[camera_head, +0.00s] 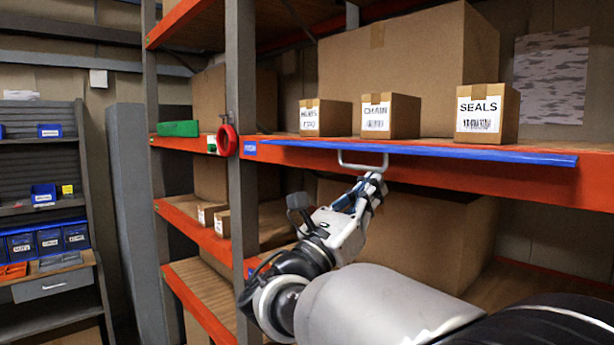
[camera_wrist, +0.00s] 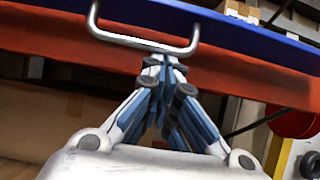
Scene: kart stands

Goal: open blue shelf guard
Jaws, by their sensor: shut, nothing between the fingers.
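The blue shelf guard (camera_head: 440,151) is a long flat strip along the front edge of the orange shelf, and it lies low in front of the boxes. A grey U-shaped handle (camera_head: 345,163) hangs from its underside. In the wrist view the blue guard (camera_wrist: 220,22) crosses the top and the handle (camera_wrist: 145,43) hangs from it. My gripper (camera_head: 375,182) is just below and to the right of the handle in the head view. In the wrist view its shut fingertips (camera_wrist: 163,64) are at the handle's lower bar. Whether they touch it I cannot tell.
Boxes labelled CHAIN (camera_head: 391,114) and SEALS (camera_head: 487,112), plus another small box (camera_head: 325,117), stand on the orange shelf. A large carton (camera_head: 400,60) is behind them. A grey upright (camera_head: 241,190) with a red ring (camera_head: 227,140) stands left of my gripper.

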